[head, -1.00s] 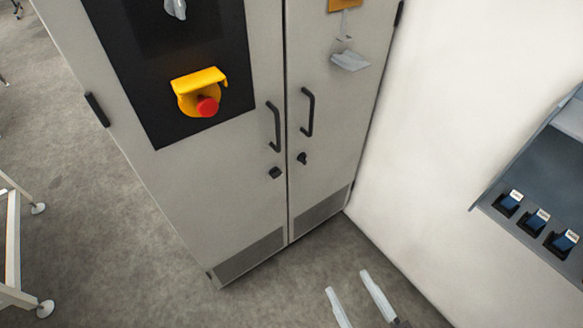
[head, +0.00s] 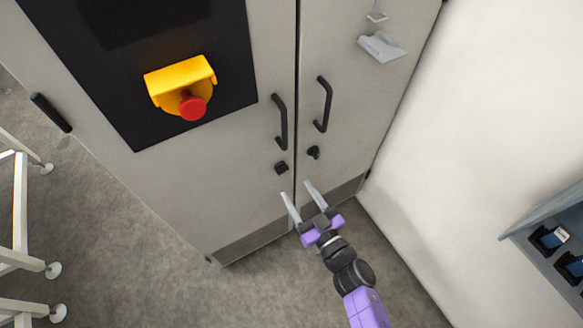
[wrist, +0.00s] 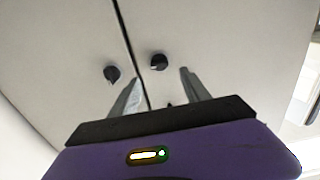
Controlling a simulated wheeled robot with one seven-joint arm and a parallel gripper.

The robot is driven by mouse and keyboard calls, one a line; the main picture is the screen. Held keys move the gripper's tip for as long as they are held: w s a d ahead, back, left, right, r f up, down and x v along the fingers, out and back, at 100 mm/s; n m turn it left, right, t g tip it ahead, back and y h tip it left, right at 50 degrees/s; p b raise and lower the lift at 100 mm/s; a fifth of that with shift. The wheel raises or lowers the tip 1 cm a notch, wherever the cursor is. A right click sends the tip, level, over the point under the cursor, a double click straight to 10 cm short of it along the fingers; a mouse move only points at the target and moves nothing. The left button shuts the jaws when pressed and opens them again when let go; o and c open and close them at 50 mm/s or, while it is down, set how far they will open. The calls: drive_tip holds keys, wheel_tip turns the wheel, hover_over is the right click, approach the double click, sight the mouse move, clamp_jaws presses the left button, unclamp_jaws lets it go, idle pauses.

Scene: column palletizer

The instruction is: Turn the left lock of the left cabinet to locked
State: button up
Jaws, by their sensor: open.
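The left lock (head: 281,168) is a small dark knob on the left door of the cabinet (head: 215,185), just below that door's black handle. My gripper (head: 296,189) is open and empty, its two pale fingers pointing at the doors a little below the lock in the head view. The wrist view looks upside down, and there the left lock (wrist: 158,62) appears on the right, just beyond the gap between the fingertips (wrist: 160,78). Fingers and lock look apart. The lock's exact turn is too small to tell.
The right door's lock (head: 313,152) is close beside the door seam. Black handles (head: 280,122) and (head: 324,104) stick out above the locks. A yellow guard with a red button (head: 193,106) is up left. A white wall (head: 470,130) is at right.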

sight(284, 172)
drive_tip(key=b+x, duration=0.1)
drive_tip(key=x, duration=0.6)
drive_tip(key=shift+w+a, duration=0.15)
drive_tip(key=shift+w, duration=0.1)
drive_tip(key=shift+c, duration=0.4)
clamp_jaws()
